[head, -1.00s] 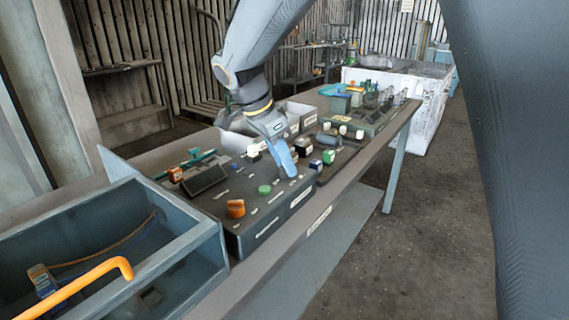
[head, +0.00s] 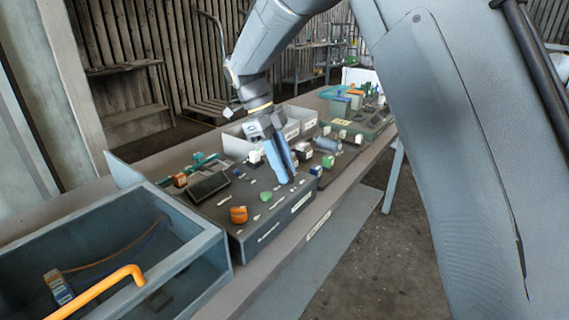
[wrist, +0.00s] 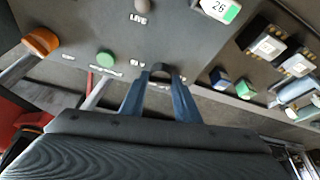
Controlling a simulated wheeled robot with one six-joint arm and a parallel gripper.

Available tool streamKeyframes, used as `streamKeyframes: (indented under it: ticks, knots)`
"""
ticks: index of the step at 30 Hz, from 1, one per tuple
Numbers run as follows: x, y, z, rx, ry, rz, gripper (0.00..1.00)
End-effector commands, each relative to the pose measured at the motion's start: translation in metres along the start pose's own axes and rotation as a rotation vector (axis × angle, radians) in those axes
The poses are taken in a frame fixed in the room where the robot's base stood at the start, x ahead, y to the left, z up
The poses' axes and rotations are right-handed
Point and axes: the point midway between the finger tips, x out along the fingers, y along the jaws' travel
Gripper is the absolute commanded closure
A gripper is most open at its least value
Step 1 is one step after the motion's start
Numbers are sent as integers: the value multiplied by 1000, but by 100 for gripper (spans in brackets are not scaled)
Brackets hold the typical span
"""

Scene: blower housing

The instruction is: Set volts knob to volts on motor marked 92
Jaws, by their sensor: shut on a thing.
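My gripper (wrist: 160,92) is low over the dark control panel (wrist: 100,20) in the wrist view. Its blue fingers are shut on a small dark knob (wrist: 160,71) at the panel's front edge. The knob's label is mostly hidden and its pointer setting cannot be read. In the head view my gripper (head: 287,180) points down at the panel's right part and hides the knob. A green knob (wrist: 106,59) and an orange knob (wrist: 41,40) sit to its left. A block with a white, green-edged tag (wrist: 219,9) appears to read 26 in the wrist view.
A grey knob (wrist: 142,5) labelled LEVE is above my fingers. Blue (wrist: 219,78) and green (wrist: 244,89) blocks lie right of them. An open blue bin (head: 110,250) with an orange handle (head: 100,290) stands at the bench's left end.

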Motion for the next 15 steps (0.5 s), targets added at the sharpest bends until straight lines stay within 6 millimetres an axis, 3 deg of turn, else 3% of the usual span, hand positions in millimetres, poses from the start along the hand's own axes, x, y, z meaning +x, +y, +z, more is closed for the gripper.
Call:
streamKeyframes:
  ticks: [15]
  knots:
    - [0, -1, 0, 212, -1, 90, 94]
